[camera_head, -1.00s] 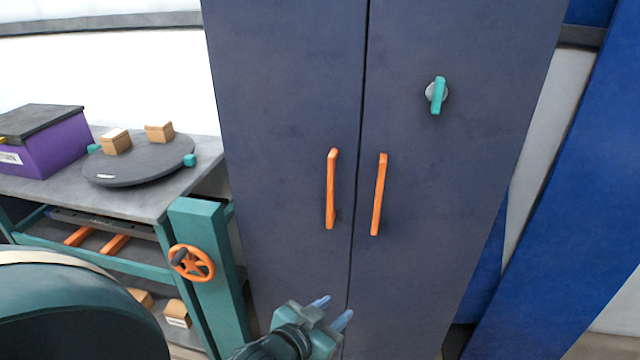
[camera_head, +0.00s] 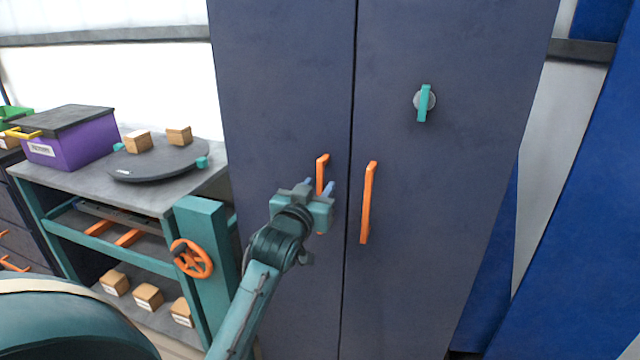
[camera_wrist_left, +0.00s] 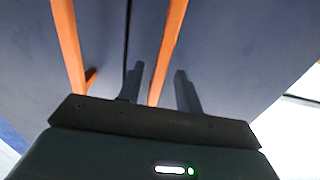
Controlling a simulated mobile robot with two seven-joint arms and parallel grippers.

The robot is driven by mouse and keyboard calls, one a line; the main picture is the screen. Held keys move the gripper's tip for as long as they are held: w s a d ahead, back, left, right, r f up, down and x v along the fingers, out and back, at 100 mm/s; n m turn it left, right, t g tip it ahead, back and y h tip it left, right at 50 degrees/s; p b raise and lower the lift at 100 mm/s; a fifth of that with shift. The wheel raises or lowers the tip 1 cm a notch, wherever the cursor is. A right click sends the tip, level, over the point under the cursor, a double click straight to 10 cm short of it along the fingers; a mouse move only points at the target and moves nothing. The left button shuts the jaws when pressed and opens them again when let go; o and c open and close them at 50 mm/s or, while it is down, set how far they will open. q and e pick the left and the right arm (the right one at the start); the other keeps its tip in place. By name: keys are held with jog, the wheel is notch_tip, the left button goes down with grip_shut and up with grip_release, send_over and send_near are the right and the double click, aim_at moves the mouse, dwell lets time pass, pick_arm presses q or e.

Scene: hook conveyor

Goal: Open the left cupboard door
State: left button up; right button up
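The cupboard's left door (camera_head: 285,90) is closed, with a thin dark seam between it and the right door (camera_head: 460,190). The left door's orange upright handle (camera_head: 322,168) is partly hidden behind my left gripper (camera_head: 318,187). My left gripper is open at this handle, with one finger on each side of it. In the left wrist view, the handle (camera_wrist_left: 168,55) runs between the two separated fingers (camera_wrist_left: 160,80); I cannot tell whether they touch it. The right door's handle (camera_head: 368,203) also shows in the left wrist view (camera_wrist_left: 68,45). My right gripper is not in view.
A teal knob (camera_head: 424,103) is on the right door. Left of the cupboard stands a workbench (camera_head: 60,178) with a purple box (camera_head: 75,148), a round dark turntable (camera_head: 160,165) carrying two wooden blocks, and an orange handwheel (camera_head: 192,258). Blue panels stand at the right.

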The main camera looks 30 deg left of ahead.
pick_arm(q)
jog(key=shift+x, duration=0.9)
grip_shut()
